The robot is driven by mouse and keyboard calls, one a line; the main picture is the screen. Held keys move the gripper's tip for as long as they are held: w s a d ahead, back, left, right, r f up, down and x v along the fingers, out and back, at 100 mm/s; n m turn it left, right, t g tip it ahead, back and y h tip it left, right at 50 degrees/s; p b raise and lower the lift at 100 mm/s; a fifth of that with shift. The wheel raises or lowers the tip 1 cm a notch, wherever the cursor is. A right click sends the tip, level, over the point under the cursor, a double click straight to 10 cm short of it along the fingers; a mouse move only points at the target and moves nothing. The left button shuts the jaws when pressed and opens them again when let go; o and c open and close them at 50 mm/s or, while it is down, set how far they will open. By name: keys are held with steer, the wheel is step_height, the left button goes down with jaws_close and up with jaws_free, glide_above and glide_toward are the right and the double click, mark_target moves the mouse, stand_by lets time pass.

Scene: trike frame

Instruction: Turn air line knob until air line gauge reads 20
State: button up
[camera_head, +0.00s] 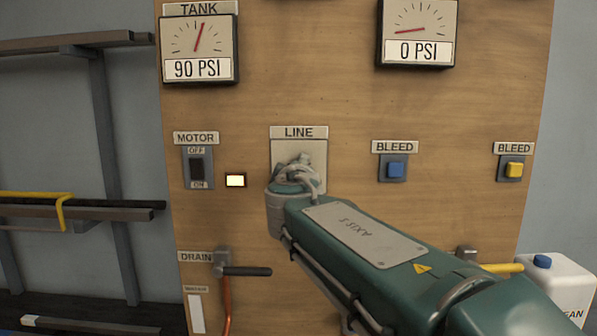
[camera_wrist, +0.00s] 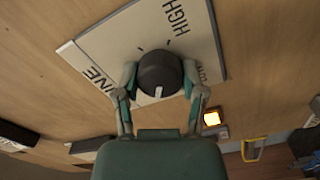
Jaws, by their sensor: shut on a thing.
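The air line knob (camera_wrist: 160,73) is a dark round knob with a white pointer mark, on a light plate (camera_wrist: 100,45) lettered LINE, HIGH and a partly hidden LOW. My gripper (camera_wrist: 160,85) is shut on the knob, one finger on each side. In the head view my arm and gripper (camera_head: 300,172) cover the knob in front of the LINE plate (camera_head: 284,151). The gauge at the upper right (camera_head: 418,32) reads 0 PSI; its name is out of frame. The TANK gauge (camera_head: 198,48) reads 90 PSI.
A MOTOR switch (camera_head: 197,167) and a lit square lamp (camera_head: 235,181) are left of the LINE plate. Blue (camera_head: 395,170) and yellow (camera_head: 514,169) BLEED buttons are to the right. A DRAIN lever (camera_head: 245,270) is below left. A white jug (camera_head: 556,285) stands at lower right.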

steer(key=shift+f+n, duration=0.15)
steer(key=shift+n, duration=0.9)
steer(key=shift+f+n, duration=0.1)
steer(key=shift+n, duration=0.95)
steer(key=shift+w, duration=0.1)
steer(key=shift+f, duration=0.1)
steer(key=o, duration=1.1)
steer(key=shift+a, duration=0.15)
steer(key=shift+o, duration=0.2)
steer(key=shift+r, duration=0.2)
